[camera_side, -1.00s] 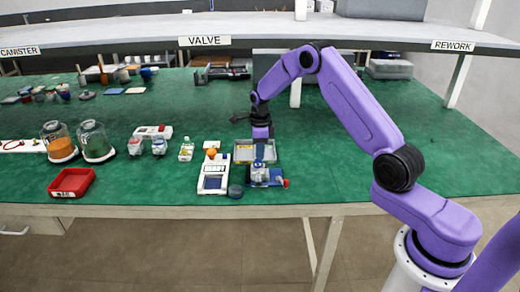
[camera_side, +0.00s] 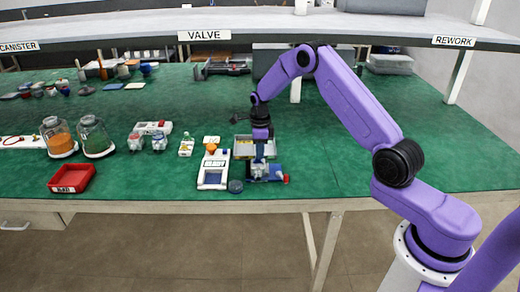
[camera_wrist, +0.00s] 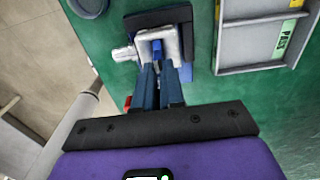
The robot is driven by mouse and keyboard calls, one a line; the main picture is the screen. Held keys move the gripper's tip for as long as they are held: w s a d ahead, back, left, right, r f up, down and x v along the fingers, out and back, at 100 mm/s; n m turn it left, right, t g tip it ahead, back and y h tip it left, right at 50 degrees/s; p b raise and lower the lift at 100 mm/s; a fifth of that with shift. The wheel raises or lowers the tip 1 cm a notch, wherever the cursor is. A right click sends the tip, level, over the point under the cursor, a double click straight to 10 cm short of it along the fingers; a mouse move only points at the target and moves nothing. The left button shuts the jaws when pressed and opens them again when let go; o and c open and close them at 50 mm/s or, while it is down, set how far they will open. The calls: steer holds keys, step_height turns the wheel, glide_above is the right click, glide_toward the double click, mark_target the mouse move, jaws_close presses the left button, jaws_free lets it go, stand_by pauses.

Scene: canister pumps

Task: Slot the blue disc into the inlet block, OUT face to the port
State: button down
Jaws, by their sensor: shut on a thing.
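The inlet block (camera_side: 257,172) is a pale grey housing on a dark blue base, near the table's front edge. In the wrist view the grey housing (camera_wrist: 171,36) has an open slot, a side stub at left and the dark base behind it. My gripper (camera_side: 260,156) points down over the block. Its two dark blue fingers (camera_wrist: 159,68) are shut on the blue disc (camera_wrist: 157,46), which shows as a thin blue edge at the slot opening. Most of the disc is hidden by the fingers and housing. I cannot read its OUT marking or tell how deep it sits.
A grey divided tray (camera_wrist: 262,20) with labelled compartments lies just beside the block. A white device (camera_side: 213,172) and a dark round cap (camera_side: 235,186) stand to its left. A red bin (camera_side: 72,178) and glass jars are further left.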

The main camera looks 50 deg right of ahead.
steer(key=shift+f, duration=0.75)
steer(key=c, duration=1.1)
jaws_free()
steer(key=shift+c, duration=0.2)
steer(key=shift+r, duration=0.1)
step_height(320, 180, up, 17)
steer(key=shift+r, duration=0.15)
